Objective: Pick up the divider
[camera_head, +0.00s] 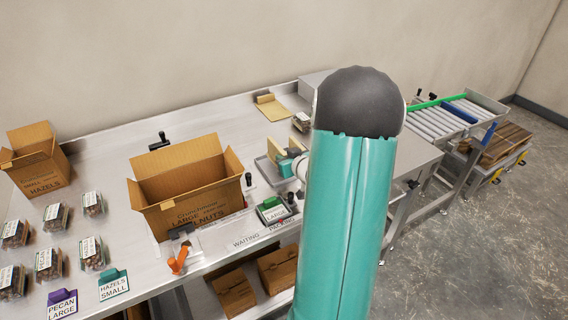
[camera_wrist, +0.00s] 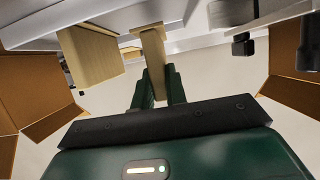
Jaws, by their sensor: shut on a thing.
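In the wrist view my gripper (camera_wrist: 157,84) has its two dark green fingers closed on a narrow tan divider (camera_wrist: 153,48), which stands out beyond the fingertips. A thicker tan stack (camera_wrist: 90,56) is to its left, apart from the fingers. In the head view two tan upright pieces (camera_head: 275,149) show by a grey tray (camera_head: 264,172), just beyond my teal gripper (camera_head: 287,164). My arm hides part of this spot, and I cannot tell there which piece is held.
An open large carton (camera_head: 165,208) stands left of the gripper, and a small carton (camera_head: 37,168) is at far left. Several clear packs (camera_head: 92,204) lie in front of it. A tan sheet (camera_head: 272,110) lies behind. A roller conveyor (camera_head: 440,116) is at right.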

